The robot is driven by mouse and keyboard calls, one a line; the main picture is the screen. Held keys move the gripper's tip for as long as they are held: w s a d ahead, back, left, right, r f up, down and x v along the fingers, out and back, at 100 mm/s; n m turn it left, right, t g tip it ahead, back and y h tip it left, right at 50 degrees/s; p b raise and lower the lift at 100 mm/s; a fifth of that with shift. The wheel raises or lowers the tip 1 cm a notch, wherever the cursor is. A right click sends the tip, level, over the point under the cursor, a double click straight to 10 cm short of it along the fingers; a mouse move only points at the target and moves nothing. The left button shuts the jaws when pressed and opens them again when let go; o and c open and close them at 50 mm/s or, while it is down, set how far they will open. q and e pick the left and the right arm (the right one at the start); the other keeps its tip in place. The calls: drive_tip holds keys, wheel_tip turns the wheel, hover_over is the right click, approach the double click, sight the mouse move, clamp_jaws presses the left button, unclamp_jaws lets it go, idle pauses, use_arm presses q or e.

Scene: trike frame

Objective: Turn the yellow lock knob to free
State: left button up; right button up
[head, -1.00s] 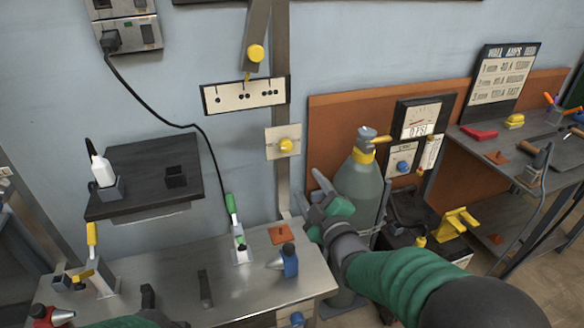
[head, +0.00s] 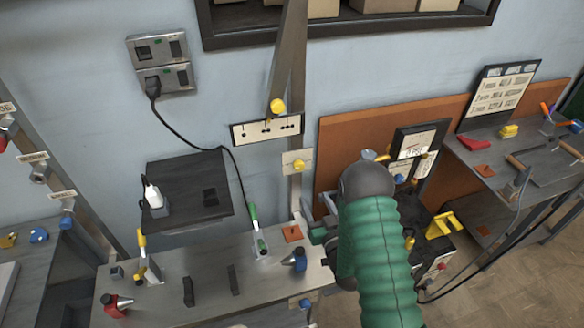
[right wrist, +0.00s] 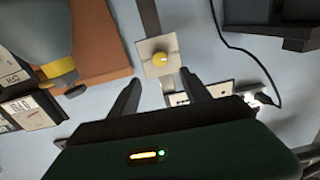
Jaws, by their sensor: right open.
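A round yellow knob (head: 298,166) sits on a small pale square plate (head: 288,158) on the upright metal post. In the right wrist view the same knob (right wrist: 160,58) shows with a pale line across its face. My right gripper (right wrist: 162,86) is open and empty, its two dark fingers apart, with the knob framed just beyond their tips. In the head view the right gripper (head: 322,222) is below and right of the plate, mostly hidden behind my forearm. My left gripper is not in view.
Above the knob is a slotted plate (head: 250,132) and a lever with a yellow end (head: 277,107). The bench (head: 210,292) below holds a green-handled clamp (head: 254,220) and a blue-capped part (head: 295,259). A gauge panel (head: 416,146) stands to the right.

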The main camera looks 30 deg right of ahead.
sight(300, 169)
drive_tip(key=x, duration=1.3)
drive_tip(key=shift+w+d+p, duration=0.1)
drive_tip(key=shift+w+p, duration=0.25)
drive_tip(key=shift+c, duration=0.4)
